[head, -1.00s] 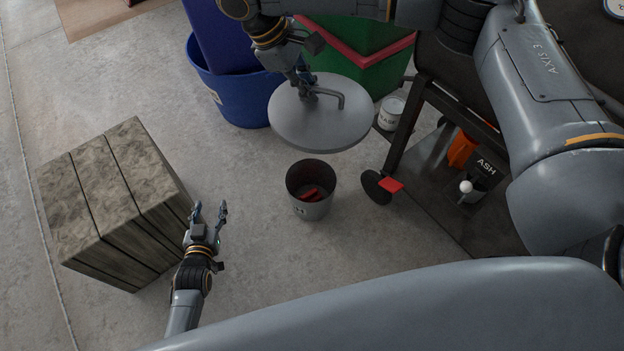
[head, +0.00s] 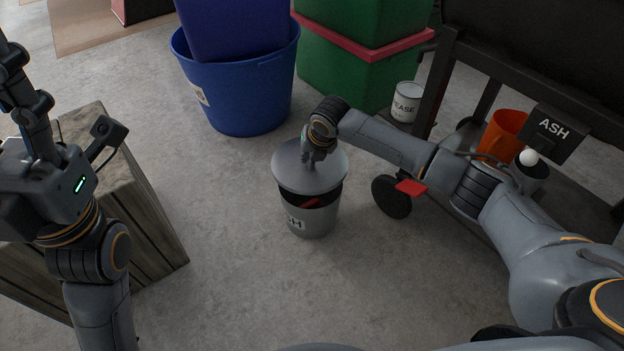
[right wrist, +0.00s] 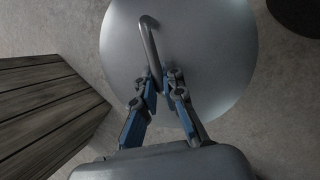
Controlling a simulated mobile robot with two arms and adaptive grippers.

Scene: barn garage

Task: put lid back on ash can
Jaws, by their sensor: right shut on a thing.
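The round grey lid (head: 292,178) is above the ash can (head: 318,222) in the head view. A dark gap shows between the lid and the can's near rim, with something red inside. I cannot tell whether the lid's far edge touches the can. My right gripper (head: 312,160) is shut on the lid's handle. In the right wrist view, the fingers (right wrist: 162,82) hold the lower end of the bent handle (right wrist: 149,40) on the lid (right wrist: 215,50). My left gripper (head: 25,100) is raised at the left, away from the can; its finger opening is unclear.
A wooden crate (head: 150,205) stands at the left, under my left arm. A blue tub (head: 235,95) and green bins (head: 345,70) are behind. A dark cart with a caster (head: 392,197) and an orange cup (head: 503,133) is at the right. Floor around the can is clear.

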